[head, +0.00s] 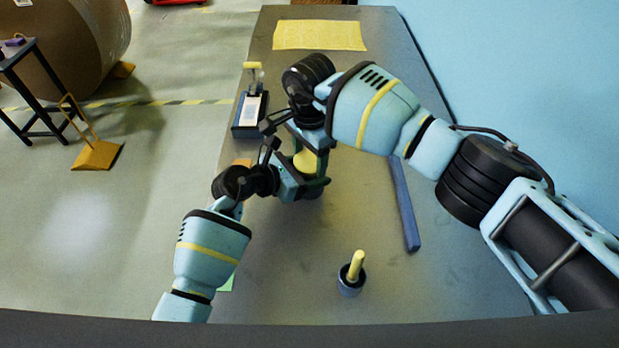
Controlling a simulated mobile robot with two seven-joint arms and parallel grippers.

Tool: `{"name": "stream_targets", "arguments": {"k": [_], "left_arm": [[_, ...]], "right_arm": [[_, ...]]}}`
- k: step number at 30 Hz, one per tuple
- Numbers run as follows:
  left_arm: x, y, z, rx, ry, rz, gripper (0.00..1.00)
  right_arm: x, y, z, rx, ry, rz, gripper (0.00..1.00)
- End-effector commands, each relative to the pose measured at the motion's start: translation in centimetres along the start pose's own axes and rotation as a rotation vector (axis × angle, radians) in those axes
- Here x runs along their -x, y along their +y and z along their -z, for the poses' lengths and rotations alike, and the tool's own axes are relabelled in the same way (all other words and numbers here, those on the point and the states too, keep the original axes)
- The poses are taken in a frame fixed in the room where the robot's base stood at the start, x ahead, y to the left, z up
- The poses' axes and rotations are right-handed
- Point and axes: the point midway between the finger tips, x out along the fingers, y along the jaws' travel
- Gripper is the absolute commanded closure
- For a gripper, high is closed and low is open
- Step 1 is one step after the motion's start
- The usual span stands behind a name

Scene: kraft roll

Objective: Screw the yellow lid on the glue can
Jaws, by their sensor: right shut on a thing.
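The yellow lid (306,160) shows between my two grippers over the middle of the grey table. My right gripper (308,140) comes from above and is shut on the lid. My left gripper (303,183) reaches in from the left, just below the lid, at the glue can. The can is almost wholly hidden by the grippers, so I cannot tell whether the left fingers grip it, or whether the lid touches its rim.
On the grey table (300,270) stand a dark pot with a yellow-handled tool (351,275) and a dark dispenser (250,110). A blue bar (404,205) lies to the right. A yellow sheet (320,35) lies at the far end. The table's front middle is largely clear.

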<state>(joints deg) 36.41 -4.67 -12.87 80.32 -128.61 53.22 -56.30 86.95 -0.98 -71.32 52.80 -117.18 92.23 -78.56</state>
Motion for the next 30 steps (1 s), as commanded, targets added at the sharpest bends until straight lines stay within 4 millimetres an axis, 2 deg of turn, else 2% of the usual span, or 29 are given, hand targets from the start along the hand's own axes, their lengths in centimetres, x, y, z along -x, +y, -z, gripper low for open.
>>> {"name": "stream_targets", "arguments": {"k": [6, 14, 15, 20, 30], "left_arm": [[0.00, 0.02, 0.13, 0.001, 0.002, 0.000, 1.00], [0.00, 0.02, 0.12, 0.001, 0.002, -0.001, 1.00], [0.00, 0.03, 0.12, 0.001, 0.002, -0.001, 1.00], [0.00, 0.02, 0.12, 0.001, 0.002, -0.001, 1.00], [0.00, 0.01, 0.12, 0.001, 0.002, 0.000, 1.00]], "right_arm": [[-0.04, 0.02, 0.02, -0.163, -0.001, -0.001, 0.64], [-0.05, 0.03, 0.02, -0.174, -0.001, -0.001, 0.64], [-0.05, 0.04, 0.02, -0.173, -0.001, -0.001, 0.35], [-0.05, 0.03, 0.02, -0.172, -0.001, -0.001, 0.15], [0.23, 0.00, 0.03, -0.171, 0.000, 0.000, 0.15]]}}
